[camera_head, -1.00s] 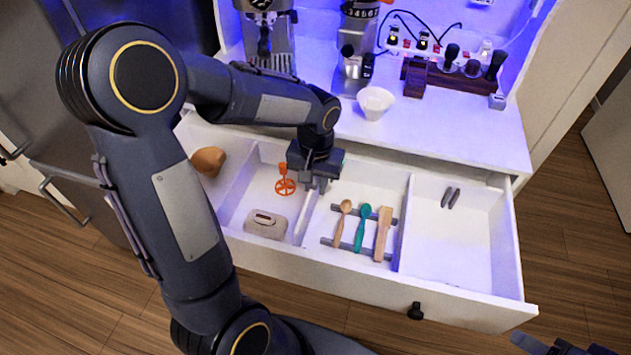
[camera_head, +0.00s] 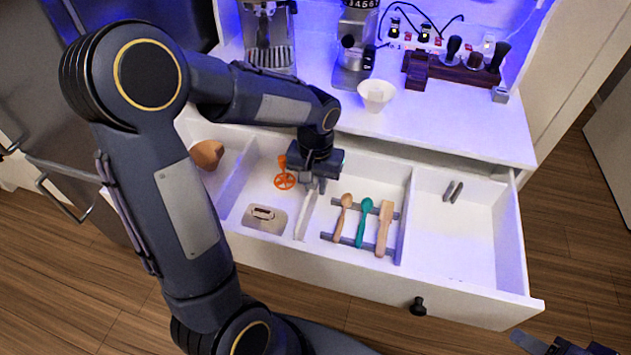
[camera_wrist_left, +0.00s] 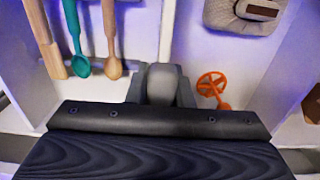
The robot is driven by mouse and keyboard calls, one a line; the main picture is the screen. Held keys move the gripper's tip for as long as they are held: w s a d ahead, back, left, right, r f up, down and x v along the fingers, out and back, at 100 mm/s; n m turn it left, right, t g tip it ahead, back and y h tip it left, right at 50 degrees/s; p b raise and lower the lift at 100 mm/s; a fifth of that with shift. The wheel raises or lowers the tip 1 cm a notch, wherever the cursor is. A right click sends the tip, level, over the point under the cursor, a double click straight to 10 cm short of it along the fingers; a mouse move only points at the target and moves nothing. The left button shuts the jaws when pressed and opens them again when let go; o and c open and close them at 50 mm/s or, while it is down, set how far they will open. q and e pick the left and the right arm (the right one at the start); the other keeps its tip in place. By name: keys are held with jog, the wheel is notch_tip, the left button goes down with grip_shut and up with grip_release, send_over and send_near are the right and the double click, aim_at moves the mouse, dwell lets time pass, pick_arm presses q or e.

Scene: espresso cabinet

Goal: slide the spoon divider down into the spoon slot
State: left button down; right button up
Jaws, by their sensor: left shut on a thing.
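The spoon divider (camera_head: 307,214) is a thin white strip standing on edge in the open drawer, between the orange whisk's section and the spoons. My left gripper (camera_head: 314,184) is shut on its far end, pointing down into the drawer. In the left wrist view the divider (camera_wrist_left: 167,32) runs away from the gripper's fingers (camera_wrist_left: 161,82). The slot is hidden, so I cannot tell whether the divider is fully seated. A wooden spoon (camera_head: 343,216), a teal spoon (camera_head: 363,222) and a wooden spatula (camera_head: 384,228) lie right of it. My right gripper (camera_head: 565,347) is cut off at the bottom right.
A brown object (camera_head: 207,154) is farther left. The right compartment holds two small dark pieces (camera_head: 453,191) and is otherwise clear. A white bowl (camera_head: 375,94) stands on the counter above.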

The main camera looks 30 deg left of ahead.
aim_at(315, 197)
pick_arm(q)
jog(key=shift+f+b, duration=2)
jog(key=shift+f, duration=0.55)
jog(key=c, duration=1.2)
grip_release()
jog(key=shift+r, duration=0.1)
notch_tip(315, 197, up, 8)
jog(key=shift+f+p, duration=0.15)
jog(key=shift+p, duration=0.3)
jog(key=s+d+r+t+h+p, duration=0.1)
jog(key=s+r, duration=0.1)
jog(key=s, duration=0.3)
jog(key=s+d+r+t+h+p, duration=0.1)
jog(key=s+r+t, duration=0.1)
jog(key=s, duration=0.3)
jog(key=s+d+r+t+h+p, duration=0.1)
jog(key=s+r+t, duration=0.1)
jog(key=s, duration=0.4)
jog(key=shift+d+r+m+h+p, duration=0.3)
jog(key=shift+r+m+p, duration=0.1)
jog(key=shift+r, duration=0.4)
jog(key=shift+s+d+f+t, duration=0.15)
jog(key=shift+s+d+t, duration=0.15)
jog(key=shift+s, duration=0.2)
